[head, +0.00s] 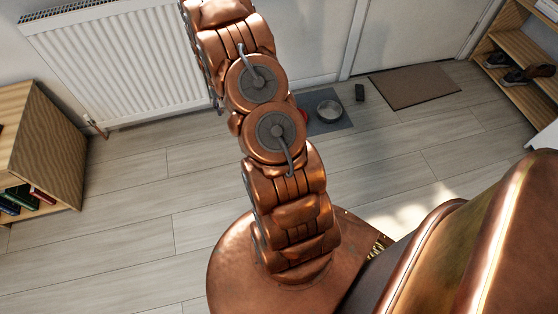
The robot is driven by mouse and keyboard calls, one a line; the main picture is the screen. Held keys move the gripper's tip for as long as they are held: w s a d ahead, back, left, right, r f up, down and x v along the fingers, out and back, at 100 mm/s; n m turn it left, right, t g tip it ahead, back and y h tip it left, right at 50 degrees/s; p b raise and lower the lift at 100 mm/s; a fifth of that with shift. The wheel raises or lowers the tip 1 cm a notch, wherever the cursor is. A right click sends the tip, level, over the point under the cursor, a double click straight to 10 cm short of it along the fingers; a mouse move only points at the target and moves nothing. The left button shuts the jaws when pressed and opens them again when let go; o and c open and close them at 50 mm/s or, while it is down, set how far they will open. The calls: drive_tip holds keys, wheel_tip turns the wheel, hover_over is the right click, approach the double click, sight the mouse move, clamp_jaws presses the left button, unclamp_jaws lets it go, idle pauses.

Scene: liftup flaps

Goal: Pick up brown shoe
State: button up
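Dark footwear sits on the wooden shelf unit at the far right of the head view. A brownish shoe (540,71) lies at the picture's right edge, with a darker shoe (496,60) to its left. They are small in the picture, so their exact colours and outlines are hard to tell. My gripper is not in view; my copper-coloured arm rises up the middle of the picture and runs out of the top edge. Whether my gripper is open or shut does not show.
The shelf unit (517,48) stands by the door (415,30). A brown doormat (413,87), a small dark object (360,92) and a metal bowl (330,109) on a grey mat (318,98) lie ahead. A radiator (120,60) and bookcase (50,145) stand left. Floor between is clear.

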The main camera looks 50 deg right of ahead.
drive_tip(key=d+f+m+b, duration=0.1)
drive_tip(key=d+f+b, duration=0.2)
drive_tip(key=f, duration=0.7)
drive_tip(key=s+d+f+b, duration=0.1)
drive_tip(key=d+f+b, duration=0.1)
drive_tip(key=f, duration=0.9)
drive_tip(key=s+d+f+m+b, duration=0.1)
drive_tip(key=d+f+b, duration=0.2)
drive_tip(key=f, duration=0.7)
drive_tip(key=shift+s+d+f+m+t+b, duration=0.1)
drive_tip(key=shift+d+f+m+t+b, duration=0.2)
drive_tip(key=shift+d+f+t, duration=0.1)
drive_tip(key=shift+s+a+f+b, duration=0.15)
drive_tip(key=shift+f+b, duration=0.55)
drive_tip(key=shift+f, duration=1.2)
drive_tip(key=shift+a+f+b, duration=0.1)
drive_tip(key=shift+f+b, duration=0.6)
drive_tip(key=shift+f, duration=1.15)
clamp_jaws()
